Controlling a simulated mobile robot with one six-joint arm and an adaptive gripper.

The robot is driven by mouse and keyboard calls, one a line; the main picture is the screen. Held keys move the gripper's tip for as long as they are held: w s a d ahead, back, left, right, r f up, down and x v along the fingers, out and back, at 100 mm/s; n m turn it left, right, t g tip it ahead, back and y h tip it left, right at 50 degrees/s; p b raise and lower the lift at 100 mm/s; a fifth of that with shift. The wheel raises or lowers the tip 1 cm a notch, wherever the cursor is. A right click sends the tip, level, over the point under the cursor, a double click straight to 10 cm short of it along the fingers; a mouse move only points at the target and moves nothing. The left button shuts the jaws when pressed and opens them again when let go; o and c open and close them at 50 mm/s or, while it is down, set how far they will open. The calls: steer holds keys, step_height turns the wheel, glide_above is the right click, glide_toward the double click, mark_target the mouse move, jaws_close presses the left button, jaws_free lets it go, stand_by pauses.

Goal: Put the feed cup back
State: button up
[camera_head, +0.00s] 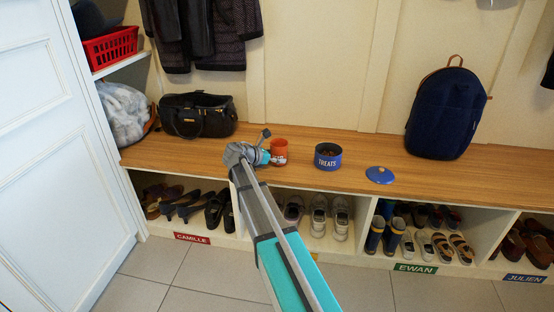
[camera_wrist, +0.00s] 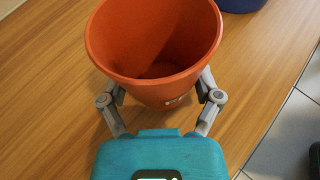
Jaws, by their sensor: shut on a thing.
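The feed cup is an orange-red, empty cup (camera_head: 279,147) that stands upright at the wooden bench (camera_head: 220,150), left of the treats tin. In the wrist view the cup (camera_wrist: 154,50) fills the upper middle, with its open mouth toward the camera. My gripper (camera_wrist: 160,98) has its grey fingers on both sides of the cup and is shut on it. In the head view my gripper (camera_head: 277,159) is at the cup's near side. I cannot tell whether the cup's base touches the bench.
A blue open tin marked TREATS (camera_head: 328,157) holds brown bits. Its blue lid (camera_head: 379,175) lies to the right. A black bag (camera_head: 197,115) stands left, a navy backpack (camera_head: 444,112) right. Shoe cubbies are below the bench. The bench front between lid and backpack is clear.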

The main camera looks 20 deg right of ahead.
steer(key=shift+f, duration=0.15)
steer(key=o, duration=1)
steer(key=shift+r, duration=0.25)
steer(key=p+v, duration=0.4)
steer(key=v, duration=0.8)
steer(key=shift+p, duration=0.3)
